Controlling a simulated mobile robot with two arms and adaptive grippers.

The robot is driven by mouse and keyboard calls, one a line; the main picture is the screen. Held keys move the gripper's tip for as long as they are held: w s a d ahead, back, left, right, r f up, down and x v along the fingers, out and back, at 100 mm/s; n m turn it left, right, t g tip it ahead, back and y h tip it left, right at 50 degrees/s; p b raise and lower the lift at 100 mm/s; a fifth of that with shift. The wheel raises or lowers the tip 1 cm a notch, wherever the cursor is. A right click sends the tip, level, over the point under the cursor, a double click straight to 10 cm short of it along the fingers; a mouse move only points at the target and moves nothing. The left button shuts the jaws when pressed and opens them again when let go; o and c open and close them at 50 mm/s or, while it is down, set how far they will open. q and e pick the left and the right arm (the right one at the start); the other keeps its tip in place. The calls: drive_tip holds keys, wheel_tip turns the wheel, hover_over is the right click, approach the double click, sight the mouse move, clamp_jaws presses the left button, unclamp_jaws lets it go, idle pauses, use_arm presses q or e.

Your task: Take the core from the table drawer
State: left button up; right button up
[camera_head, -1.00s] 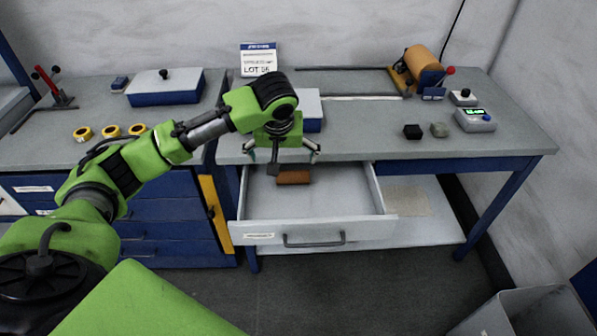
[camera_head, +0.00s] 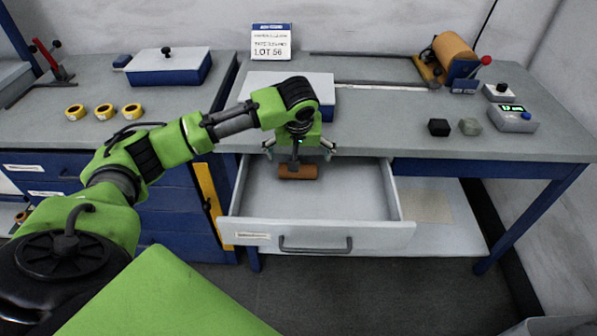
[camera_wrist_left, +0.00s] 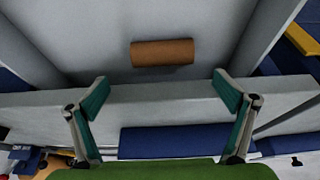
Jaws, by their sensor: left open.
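The core is a short brown cylinder (camera_head: 297,172) lying near the back of the open table drawer (camera_head: 330,205). In the left wrist view the core (camera_wrist_left: 162,52) lies on its side on the grey drawer floor, beyond my fingertips. My left gripper (camera_head: 299,150) is open and empty, above the back part of the drawer near the table's front edge. In the left wrist view its two teal-padded fingers (camera_wrist_left: 162,92) are spread wide, with the core apart from them. My right gripper is not in view.
The table top (camera_head: 390,120) overhangs the drawer's back. A blue-sided box (camera_head: 322,100) with a pale lid stands behind my gripper. A winder with a copper-coloured roll (camera_head: 455,55), a black cube (camera_head: 438,127) and a grey block (camera_head: 469,126) are at right.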

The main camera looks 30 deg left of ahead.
use_arm(q)
drive_tip(key=x, duration=0.4)
drive_tip(key=shift+f, duration=0.1)
drive_tip(key=x, duration=0.5)
drive_tip(key=shift+s+a, duration=0.15)
drive_tip(key=shift+a, duration=0.1)
drive_tip(key=c, duration=1.1)
